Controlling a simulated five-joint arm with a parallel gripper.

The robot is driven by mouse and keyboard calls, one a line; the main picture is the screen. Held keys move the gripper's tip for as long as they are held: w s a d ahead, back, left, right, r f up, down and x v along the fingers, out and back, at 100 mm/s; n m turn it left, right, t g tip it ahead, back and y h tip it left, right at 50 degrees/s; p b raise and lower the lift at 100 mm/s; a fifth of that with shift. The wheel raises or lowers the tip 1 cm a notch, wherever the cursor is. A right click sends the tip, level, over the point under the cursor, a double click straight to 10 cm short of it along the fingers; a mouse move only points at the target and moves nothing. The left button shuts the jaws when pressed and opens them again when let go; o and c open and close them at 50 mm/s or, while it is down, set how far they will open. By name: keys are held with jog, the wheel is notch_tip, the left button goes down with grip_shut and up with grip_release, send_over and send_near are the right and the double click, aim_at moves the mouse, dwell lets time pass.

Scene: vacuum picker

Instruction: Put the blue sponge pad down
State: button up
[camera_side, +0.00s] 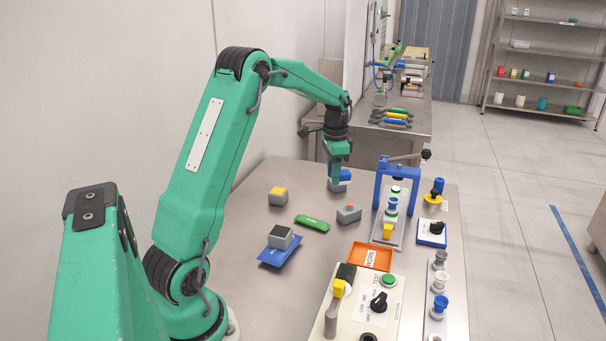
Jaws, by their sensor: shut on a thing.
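My gripper (340,170) is over the back middle of the steel table, pointing down. It is shut on the blue sponge pad (345,176), which shows as a small blue piece at the fingertips. The fingers hide part of the pad.
A yellow-topped grey block (278,196), a green flat piece (311,224) and a grey block with an orange button (348,214) stand nearby. A blue press frame (379,190) stands close on the right. An orange tray (371,256) and a control box (352,311) are in front.

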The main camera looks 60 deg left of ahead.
jog(key=w+a+n, duration=0.1)
jog(key=a+n, duration=0.5)
jog(key=a, duration=0.3)
jog(key=n, duration=0.6)
send_over(281, 182)
notch_tip(281, 182, down, 9)
jog(key=shift+w+a, duration=0.1)
jog(key=shift+f, duration=2)
jog(key=shift+f, duration=0.15)
jog(key=o, duration=1)
